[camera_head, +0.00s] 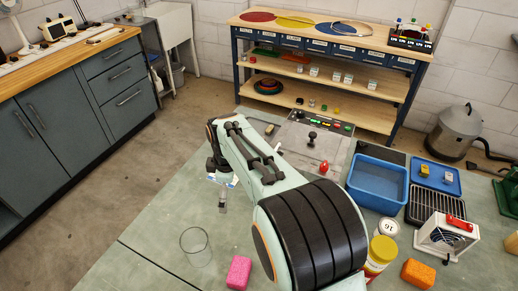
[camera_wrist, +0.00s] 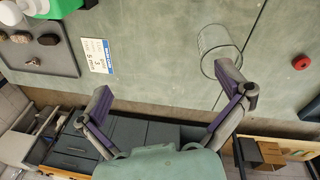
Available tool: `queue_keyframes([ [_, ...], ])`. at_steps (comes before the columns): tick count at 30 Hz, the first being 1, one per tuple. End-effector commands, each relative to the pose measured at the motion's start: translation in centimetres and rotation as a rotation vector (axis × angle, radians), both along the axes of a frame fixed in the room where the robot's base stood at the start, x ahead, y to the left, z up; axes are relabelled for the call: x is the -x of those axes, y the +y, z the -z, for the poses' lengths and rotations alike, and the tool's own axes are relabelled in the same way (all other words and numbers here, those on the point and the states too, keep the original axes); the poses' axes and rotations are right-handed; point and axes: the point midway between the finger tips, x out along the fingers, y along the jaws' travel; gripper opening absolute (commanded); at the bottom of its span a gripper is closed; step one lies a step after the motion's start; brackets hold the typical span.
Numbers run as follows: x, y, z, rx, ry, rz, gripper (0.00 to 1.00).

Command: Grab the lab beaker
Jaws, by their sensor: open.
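The lab beaker (camera_head: 190,248) is clear glass and stands on the green-grey bench near the front left in the head view. In the wrist view the beaker (camera_wrist: 214,42) is at the upper right, and one finger overlaps its lower rim. My gripper (camera_head: 222,200) is above the bench, behind and slightly right of the beaker in the head view. In the wrist view my gripper (camera_wrist: 166,82) has its two fingers spread wide with nothing between them. The beaker is outside the gap, beyond the right finger; whether they touch cannot be told.
A pink sponge (camera_head: 239,272) lies right of the beaker. In the wrist view a grey tray (camera_wrist: 50,58), a label card (camera_wrist: 97,54) and a red ring (camera_wrist: 301,63) show.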

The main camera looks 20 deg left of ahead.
Motion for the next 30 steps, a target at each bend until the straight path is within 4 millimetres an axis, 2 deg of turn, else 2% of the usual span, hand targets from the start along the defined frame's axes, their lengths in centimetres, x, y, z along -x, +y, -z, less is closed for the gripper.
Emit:
queue_keyframes([
  [1, 2.6, 2.3, 3.0, 0.042, 0.032, -0.073, 1.0],
  [3, 5.6, 3.8, 5.9, 0.092, 0.065, -0.144, 1.0],
  [5, 7.6, 4.5, 7.5, 0.122, 0.084, -0.187, 1.0],
  [7, 9.0, 5.0, 8.2, 0.135, 0.09, -0.218, 1.0],
  [11, 9.5, 5.3, 9.3, 0.136, 0.089, -0.231, 1.0],
  [21, 9.4, 5.2, 14.2, 0.134, 0.09, -0.228, 1.0],
  [30, 9.4, 5.3, 14.8, 0.133, 0.088, -0.227, 1.0],
])
